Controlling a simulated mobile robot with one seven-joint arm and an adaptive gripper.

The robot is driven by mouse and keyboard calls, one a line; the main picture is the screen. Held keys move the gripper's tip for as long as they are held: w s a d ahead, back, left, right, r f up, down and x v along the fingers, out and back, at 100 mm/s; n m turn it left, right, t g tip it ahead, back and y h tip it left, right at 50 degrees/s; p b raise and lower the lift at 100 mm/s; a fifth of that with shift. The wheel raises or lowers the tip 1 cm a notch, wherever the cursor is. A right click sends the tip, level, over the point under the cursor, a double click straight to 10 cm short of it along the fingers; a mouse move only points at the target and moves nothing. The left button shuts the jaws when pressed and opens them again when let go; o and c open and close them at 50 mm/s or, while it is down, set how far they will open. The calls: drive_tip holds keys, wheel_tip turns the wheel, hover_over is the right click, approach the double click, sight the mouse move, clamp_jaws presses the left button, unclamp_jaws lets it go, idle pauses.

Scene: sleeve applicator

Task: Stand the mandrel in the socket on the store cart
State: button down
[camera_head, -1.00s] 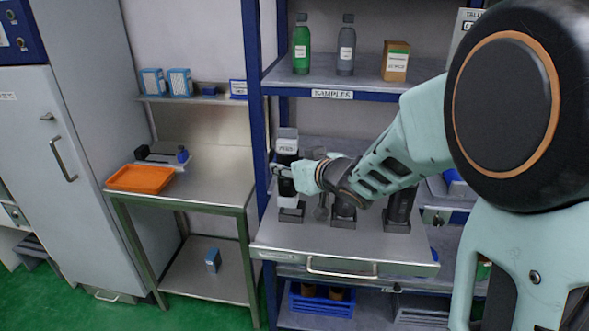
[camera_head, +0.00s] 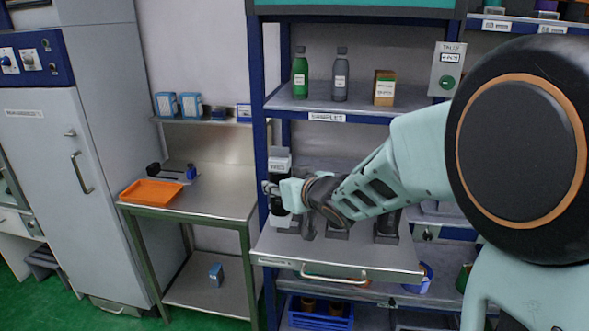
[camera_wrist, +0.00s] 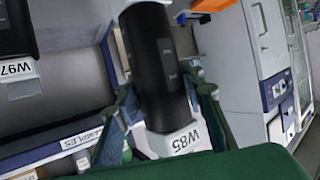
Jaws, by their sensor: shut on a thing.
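My gripper (camera_head: 272,189) is shut on the mandrel (camera_head: 280,178), a black cylinder with pale ends, upright at the left of a steel pull-out shelf (camera_head: 335,256). In the wrist view the mandrel (camera_wrist: 158,65) lies between the two fingers (camera_wrist: 165,100), and its pale end reads W85. A dark socket block (camera_head: 281,221) is just below it; I cannot tell whether they touch. Which part is the store cart is not clear.
Another black mandrel marked W97 (camera_wrist: 18,68) is close by in the wrist view. Other dark cylinders stand on the shelf, partly behind my arm. A samples shelf (camera_head: 340,103) holds bottles above. A steel table (camera_head: 215,202) with an orange tray (camera_head: 151,192) is at left.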

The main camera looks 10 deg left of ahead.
drive_tip(key=d+f+m+t+h, duration=0.1)
drive_tip(key=d+f+m+h, duration=0.1)
drive_tip(key=d, duration=1)
drive_tip(key=d+f+m+t+h, duration=0.1)
drive_tip(key=d+m+h, duration=0.3)
drive_tip(key=d, duration=0.9)
drive_tip(key=shift+d+f+m+h, duration=0.25)
drive_tip(key=shift+f+m+h, duration=0.15)
drive_tip(key=shift+f+h, duration=0.45)
drive_tip(key=shift+a, duration=0.15)
